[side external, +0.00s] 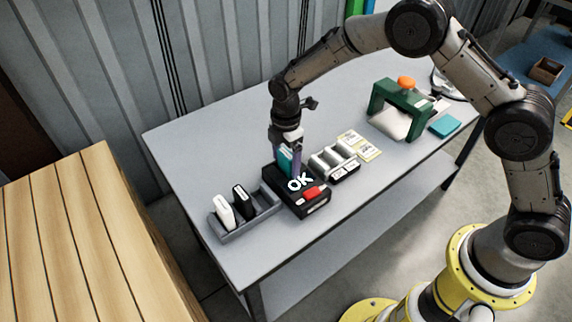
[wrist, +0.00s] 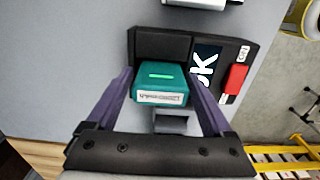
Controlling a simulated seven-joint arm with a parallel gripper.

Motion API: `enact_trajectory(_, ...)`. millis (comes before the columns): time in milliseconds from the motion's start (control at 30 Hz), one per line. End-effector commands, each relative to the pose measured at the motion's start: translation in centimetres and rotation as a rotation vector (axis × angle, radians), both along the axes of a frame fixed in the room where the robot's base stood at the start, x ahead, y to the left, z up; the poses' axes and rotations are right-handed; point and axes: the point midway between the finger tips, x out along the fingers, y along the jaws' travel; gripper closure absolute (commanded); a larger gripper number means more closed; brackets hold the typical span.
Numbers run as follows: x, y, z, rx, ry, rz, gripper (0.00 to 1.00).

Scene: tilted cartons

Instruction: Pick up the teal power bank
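The teal power bank (wrist: 160,80) stands in a slot of a black tester (wrist: 217,55), with a lit green bar on it and a white label at its near end. In the side external view the power bank (side external: 284,160) is partly hidden by my gripper. The tester (side external: 318,206) shows "OK" there and has a red part at its front. My gripper (wrist: 160,78) has one purple finger on each side of the power bank, with the tips close to its sides. I cannot tell whether they touch it.
A grey rack (side external: 236,232) left of the tester holds a white (side external: 222,208) and a black power bank (side external: 242,201). A holder with light cylinders (side external: 335,163) stands right of the tester. Farther right are a green frame (side external: 377,100) with an orange knob and a flat teal item (side external: 445,125).

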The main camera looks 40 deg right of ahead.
Motion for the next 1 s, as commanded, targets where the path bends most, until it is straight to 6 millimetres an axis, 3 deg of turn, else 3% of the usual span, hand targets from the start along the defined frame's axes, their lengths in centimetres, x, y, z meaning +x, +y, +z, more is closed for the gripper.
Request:
enact_trajectory(33, 0.0, 0.0, 0.0, 0.000, 0.000, 0.000, 0.25)
enact_trajectory(333, 0.0, 0.0, 0.0, 0.000, 0.000, 0.000, 0.79)
enact_trajectory(733, 0.1, 0.0, 0.8, 0.001, -0.004, 0.000, 0.79)
enact_trajectory(1000, -0.6, -0.2, 4.2, 0.001, -0.004, 0.000, 0.79)
